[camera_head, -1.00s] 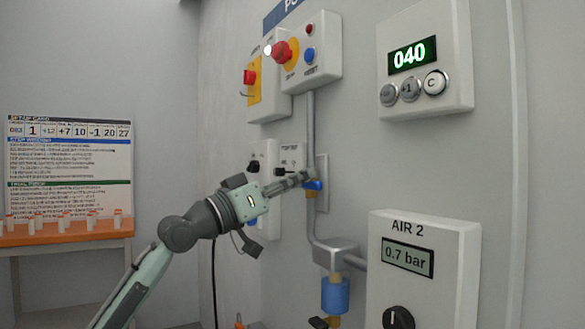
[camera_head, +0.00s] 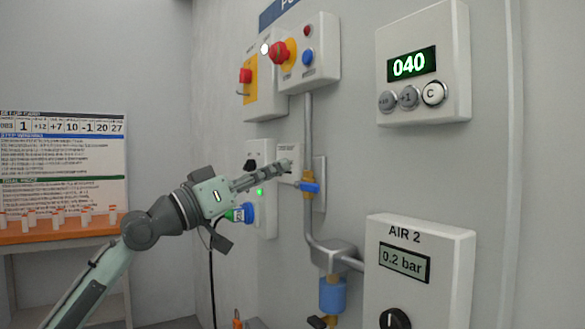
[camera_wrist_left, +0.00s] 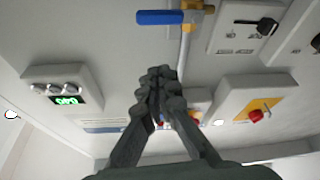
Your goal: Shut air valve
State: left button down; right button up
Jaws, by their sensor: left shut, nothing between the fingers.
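The air valve has a brass body (camera_head: 308,178) on the vertical grey pipe and a blue lever handle (camera_head: 311,187). The handle lies crosswise to the pipe. In the wrist view the blue handle (camera_wrist_left: 160,17) also sits square to the pipe, with the brass body (camera_wrist_left: 192,12) at its right end. My left gripper (camera_head: 287,165) is shut and empty, just left of and slightly above the handle, and looks apart from it. Its closed fingers show in the wrist view (camera_wrist_left: 161,75) below the handle. The AIR 2 display (camera_head: 404,262) reads 0.2 bar. My right gripper is out of view.
Above are a box with a red emergency button (camera_head: 281,53) and a yellow-plated red switch (camera_head: 246,75). A counter box (camera_head: 409,65) reads 040. A blue filter bowl (camera_head: 332,295) hangs below. An orange-topped table (camera_head: 60,229) stands at the left.

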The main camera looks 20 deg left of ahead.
pick_arm(q)
jog(key=b+v, duration=0.1)
jog(key=v, duration=0.3)
jog(key=shift+s+a, duration=0.1)
jog(key=shift+a, duration=0.2)
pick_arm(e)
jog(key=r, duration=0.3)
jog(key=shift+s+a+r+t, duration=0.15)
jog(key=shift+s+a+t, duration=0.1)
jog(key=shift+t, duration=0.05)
